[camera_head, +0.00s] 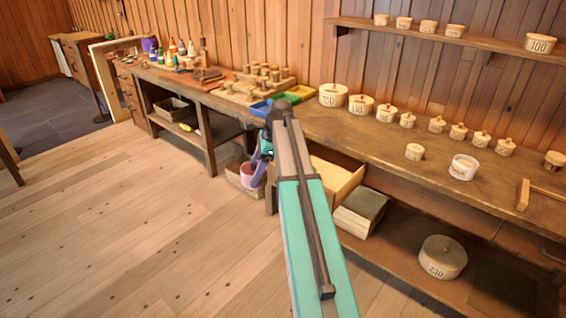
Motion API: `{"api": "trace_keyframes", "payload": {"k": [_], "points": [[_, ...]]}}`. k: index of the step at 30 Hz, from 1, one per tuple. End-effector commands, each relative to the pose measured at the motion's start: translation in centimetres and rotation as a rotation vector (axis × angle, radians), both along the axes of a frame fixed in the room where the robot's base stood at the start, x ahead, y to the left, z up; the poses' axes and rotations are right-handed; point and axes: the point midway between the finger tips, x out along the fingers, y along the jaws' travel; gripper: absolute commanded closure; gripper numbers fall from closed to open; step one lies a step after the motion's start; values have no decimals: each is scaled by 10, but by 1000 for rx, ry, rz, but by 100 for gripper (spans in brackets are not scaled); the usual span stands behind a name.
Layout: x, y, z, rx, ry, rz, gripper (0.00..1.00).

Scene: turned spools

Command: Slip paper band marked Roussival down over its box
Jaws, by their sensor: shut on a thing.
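My gripper (258,161) is at the end of my arm, low in front of the bench, and small in the picture. It is shut on a pink, round, cup-like thing (252,176); no lettering shows on it, so I cannot tell whether it is the paper band. Several pale round lidded boxes stand in a row on the bench, a large one (332,95) at the left end. A whiter round box (464,167) with dark marking stands nearer the front edge, beside a small lidded box (415,152). I cannot read Roussival anywhere.
The long bench (380,140) runs along the wall, with wooden pieces (523,194) at its right. Coloured trays (280,98) and bottles stand further left. A wall shelf (430,37) holds more boxes. A large box (443,257) sits below. The floor (130,210) at left is clear.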

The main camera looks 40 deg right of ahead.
Motion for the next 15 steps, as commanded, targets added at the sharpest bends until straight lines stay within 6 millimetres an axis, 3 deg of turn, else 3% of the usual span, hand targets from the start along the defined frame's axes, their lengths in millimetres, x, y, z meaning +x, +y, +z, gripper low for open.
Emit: {"api": "trace_keyframes", "payload": {"k": [1,3,15], "points": [[1,22,-1,0,1,79,56],[1,48,-2,0,0,185,56],[-17,180,-3,0,0,753,56]]}}
